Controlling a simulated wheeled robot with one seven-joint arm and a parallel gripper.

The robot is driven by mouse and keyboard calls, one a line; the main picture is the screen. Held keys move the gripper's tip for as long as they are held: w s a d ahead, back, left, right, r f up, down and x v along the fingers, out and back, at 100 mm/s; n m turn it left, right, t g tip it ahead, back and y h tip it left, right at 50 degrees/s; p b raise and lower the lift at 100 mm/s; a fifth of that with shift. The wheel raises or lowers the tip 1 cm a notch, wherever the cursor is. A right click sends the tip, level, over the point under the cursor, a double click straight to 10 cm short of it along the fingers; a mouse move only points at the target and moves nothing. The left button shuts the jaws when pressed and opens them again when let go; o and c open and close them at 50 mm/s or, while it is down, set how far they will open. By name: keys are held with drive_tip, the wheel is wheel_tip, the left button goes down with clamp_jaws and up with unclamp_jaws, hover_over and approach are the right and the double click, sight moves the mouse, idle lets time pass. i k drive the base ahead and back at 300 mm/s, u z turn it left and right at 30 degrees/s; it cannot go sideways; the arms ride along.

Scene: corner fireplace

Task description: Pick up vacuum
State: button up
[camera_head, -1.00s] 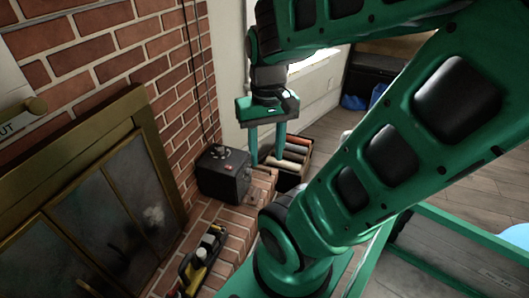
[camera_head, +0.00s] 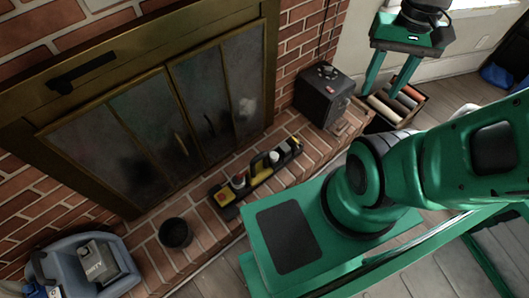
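A long black and yellow tool (camera_head: 257,173) lies on the brick hearth in front of the fireplace doors. It may be the vacuum, or a tray of several items; I cannot tell which.
The crate (camera_head: 421,104) of rolls stands past the hearth's right end. A dark cup (camera_head: 176,233) stands on the hearth. A blue-grey container (camera_head: 62,258) with a dark box on it is at lower left. The fireplace doors (camera_head: 190,130) rise behind the hearth.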

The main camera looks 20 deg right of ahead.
sight(260, 173)
drive_tip(key=z, duration=0.4)
drive_tip(key=k, duration=0.65)
drive_tip(key=z, duration=0.65)
